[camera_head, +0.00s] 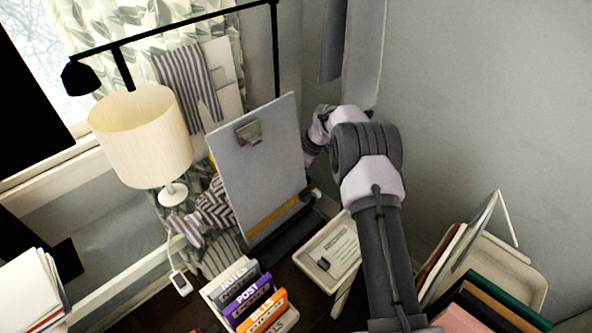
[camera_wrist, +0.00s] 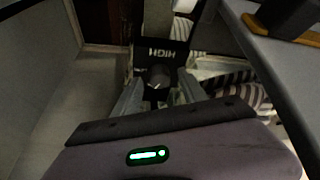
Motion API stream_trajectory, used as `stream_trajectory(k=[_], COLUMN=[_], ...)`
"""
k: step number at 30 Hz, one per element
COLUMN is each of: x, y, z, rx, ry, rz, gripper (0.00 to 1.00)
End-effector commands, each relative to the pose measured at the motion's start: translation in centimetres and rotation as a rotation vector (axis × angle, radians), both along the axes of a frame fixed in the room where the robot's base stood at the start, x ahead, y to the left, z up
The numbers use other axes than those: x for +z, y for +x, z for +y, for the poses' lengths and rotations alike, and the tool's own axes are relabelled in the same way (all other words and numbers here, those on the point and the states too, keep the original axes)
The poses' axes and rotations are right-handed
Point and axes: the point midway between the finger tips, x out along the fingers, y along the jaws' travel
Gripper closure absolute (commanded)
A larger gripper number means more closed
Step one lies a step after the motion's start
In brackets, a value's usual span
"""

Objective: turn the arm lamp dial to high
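A dark round dial (camera_wrist: 159,77) with a small pale mark shows in the wrist view, just beside a black plate with the upside-down word HIGH (camera_wrist: 162,53). I cannot tell exactly where the mark points. My gripper (camera_wrist: 160,90) has its two pale fingers apart, one on each side of the dial; whether they touch it is unclear. In the head view the black arm lamp (camera_head: 165,33) reaches across the top left, its pole dropping behind the clipboard. The dial and my fingertips are hidden in the head view behind the clipboard and my arm.
A grey clipboard (camera_head: 255,165) stands upright just left of my wrist; its edge also shows at right in the wrist view. The wall is close on the right.

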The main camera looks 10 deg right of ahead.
Motion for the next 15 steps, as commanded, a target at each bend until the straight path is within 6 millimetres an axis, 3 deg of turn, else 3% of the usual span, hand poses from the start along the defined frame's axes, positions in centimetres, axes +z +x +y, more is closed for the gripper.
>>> stream_trajectory(k=[7, 15], x=[1.4, 7.3], y=[-0.3, -1.6], z=[-0.5, -2.4], rx=[0.0, -0.001], ry=[-0.001, 0.0], rz=[-0.001, -0.002], gripper=[0.5, 0.5])
